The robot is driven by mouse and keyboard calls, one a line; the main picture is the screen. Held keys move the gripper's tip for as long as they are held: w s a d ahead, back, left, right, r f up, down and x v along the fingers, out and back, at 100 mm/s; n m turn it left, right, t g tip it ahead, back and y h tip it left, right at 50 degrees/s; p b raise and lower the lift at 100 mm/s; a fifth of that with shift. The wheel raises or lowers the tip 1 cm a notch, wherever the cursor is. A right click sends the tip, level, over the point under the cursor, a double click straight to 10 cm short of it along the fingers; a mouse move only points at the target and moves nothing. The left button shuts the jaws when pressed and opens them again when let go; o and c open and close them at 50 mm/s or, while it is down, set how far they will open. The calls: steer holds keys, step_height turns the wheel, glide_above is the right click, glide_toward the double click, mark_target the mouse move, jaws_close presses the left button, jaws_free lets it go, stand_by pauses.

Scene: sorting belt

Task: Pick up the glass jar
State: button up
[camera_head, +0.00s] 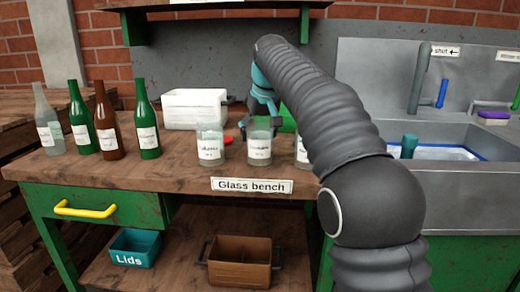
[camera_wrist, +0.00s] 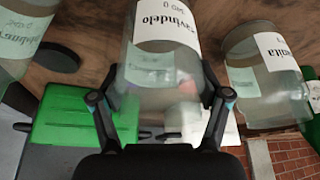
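Three clear glass jars with white labels stand in a row on the glass bench: a left jar (camera_head: 210,150), a middle jar (camera_head: 259,155) and a right jar (camera_head: 302,160), partly hidden by my arm. My gripper (camera_head: 262,103) is at the far side of the middle jar's top. In the wrist view the middle jar (camera_wrist: 165,95) is between the two fingers of my gripper (camera_wrist: 161,80), one on each side. The fingers are spread about as wide as the jar; whether both press on it is unclear. The jar appears to stand on the bench.
The other jars (camera_wrist: 262,85) stand close on either side. Several bottles (camera_head: 106,125) stand at the left, and a white bin (camera_head: 194,108) is behind. A red lid (camera_head: 228,140) lies between jars. A sink (camera_head: 450,175) is at the right.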

steer(key=c, duration=0.6)
steer(key=shift+r, duration=0.1)
step_height(320, 180, up, 10)
steer(key=p, duration=0.2)
